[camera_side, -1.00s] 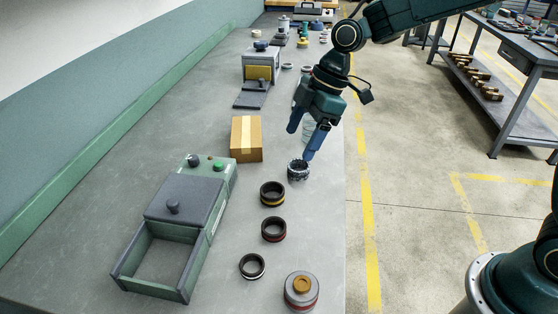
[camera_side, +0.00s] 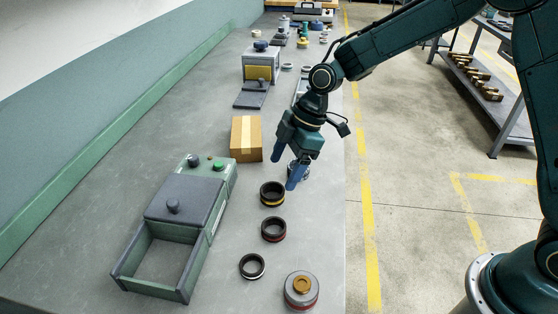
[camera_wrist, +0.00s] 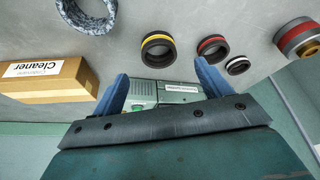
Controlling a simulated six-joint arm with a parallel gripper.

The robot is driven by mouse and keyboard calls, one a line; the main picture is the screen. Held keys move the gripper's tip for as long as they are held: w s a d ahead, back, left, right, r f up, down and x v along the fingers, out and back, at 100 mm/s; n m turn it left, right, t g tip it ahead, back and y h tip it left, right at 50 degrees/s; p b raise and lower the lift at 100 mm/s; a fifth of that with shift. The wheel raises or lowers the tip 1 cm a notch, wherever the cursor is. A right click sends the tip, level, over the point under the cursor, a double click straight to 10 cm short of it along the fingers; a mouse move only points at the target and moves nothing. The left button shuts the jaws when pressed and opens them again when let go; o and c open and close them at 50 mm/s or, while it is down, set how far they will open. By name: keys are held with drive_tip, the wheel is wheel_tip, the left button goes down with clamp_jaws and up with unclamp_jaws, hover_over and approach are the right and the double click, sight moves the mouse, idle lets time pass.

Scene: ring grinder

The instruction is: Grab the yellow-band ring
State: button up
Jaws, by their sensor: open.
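The yellow-band ring (camera_side: 272,194) is a dark ring with a yellow stripe, lying flat on the grey bench. It also shows in the wrist view (camera_wrist: 159,49), beyond and between my two blue fingers. My gripper (camera_side: 286,172) is open and empty, above the bench just behind and to the right of the ring in the side view. The fingers are apart from the ring. In the wrist view my gripper (camera_wrist: 165,88) shows its fingers spread wide.
A red-band ring (camera_side: 274,229), a white-band ring (camera_side: 252,266) and a round grey-red part (camera_side: 301,290) stand nearer the camera. A cardboard box (camera_side: 246,139) and the green grinder (camera_side: 186,203) are left.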

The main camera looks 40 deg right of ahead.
sight(275, 186)
drive_tip(key=shift+w+a+f, duration=0.1)
drive_tip(key=shift+a+f, duration=0.15)
drive_tip(key=shift+f, duration=0.45)
drive_tip(key=shift+x, duration=2.55)
drive_tip(key=shift+w, duration=0.1)
drive_tip(key=c, duration=1.2)
drive_tip(key=shift+r, duration=0.1)
wheel_tip(275, 186, up, 20)
drive_tip(key=shift+f, duration=0.1)
